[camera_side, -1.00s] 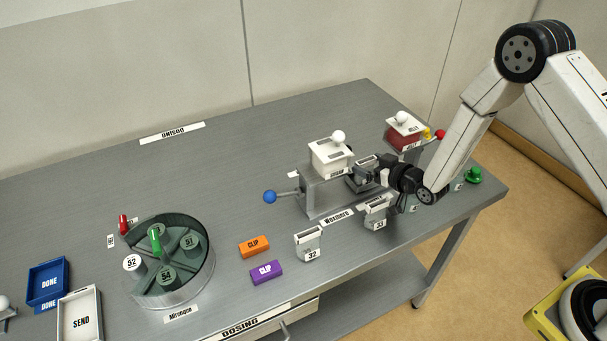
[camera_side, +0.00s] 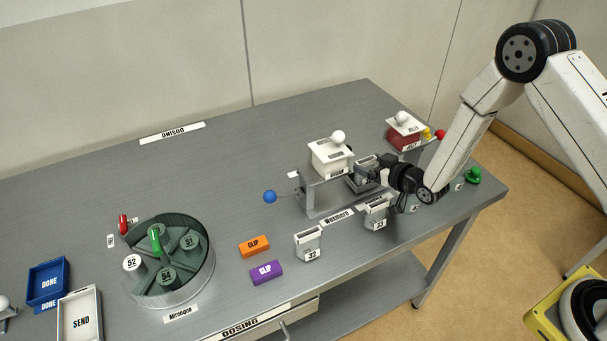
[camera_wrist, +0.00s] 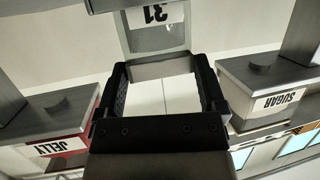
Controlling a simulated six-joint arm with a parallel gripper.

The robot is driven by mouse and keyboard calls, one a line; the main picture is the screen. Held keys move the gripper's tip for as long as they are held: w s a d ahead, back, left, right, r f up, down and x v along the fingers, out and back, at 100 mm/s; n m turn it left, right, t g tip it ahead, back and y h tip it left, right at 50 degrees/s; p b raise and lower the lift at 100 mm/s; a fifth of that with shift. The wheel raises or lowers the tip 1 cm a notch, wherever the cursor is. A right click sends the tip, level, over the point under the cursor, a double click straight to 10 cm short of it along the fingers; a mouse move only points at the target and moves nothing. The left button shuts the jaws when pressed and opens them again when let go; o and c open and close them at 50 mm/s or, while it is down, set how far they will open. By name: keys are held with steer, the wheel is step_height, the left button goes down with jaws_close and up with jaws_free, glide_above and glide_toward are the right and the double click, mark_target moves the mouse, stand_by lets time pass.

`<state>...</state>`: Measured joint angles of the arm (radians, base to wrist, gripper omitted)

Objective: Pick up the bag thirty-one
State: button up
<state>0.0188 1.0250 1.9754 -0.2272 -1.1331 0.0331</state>
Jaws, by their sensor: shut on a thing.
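The bag thirty-one (camera_wrist: 158,38) is a grey open-topped bag. Its label 31 appears upside down at the top of the wrist view. My gripper (camera_wrist: 162,66) is shut on the bag, one finger at each side of its edge. In the side view, my gripper (camera_side: 369,170) is beside the stand of the white hopper. The bag (camera_side: 366,163) is partly hidden there by the gripper and the hopper, and its label cannot be read.
The white sugar hopper (camera_side: 332,158) and red jelly hopper (camera_side: 404,137) stand close by. Bag 32 (camera_side: 308,245) and bag 33 (camera_side: 377,215) stand along the front. A round carousel (camera_side: 206,268), orange clip (camera_side: 254,246) and purple clip (camera_side: 266,272) lie to the left. The back left table is clear.

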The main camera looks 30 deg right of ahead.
steer(key=shift+r, duration=0.15)
step_height(320, 180, up, 10)
steer(key=shift+f, duration=0.2)
stand_by(0.4)
steer(key=shift+r, duration=0.15)
stand_by(0.6)
step_height(320, 180, up, 11)
steer(key=s+a, duration=0.5)
steer(key=a, duration=0.3)
steer(key=s+a+f, duration=0.1)
steer(key=s+a, duration=0.5)
steer(key=s, duration=0.1)
step_height(320, 180, down, 14)
steer(key=shift+d+r, duration=0.15)
steer(key=shift+d, duration=0.05)
stand_by(0.6)
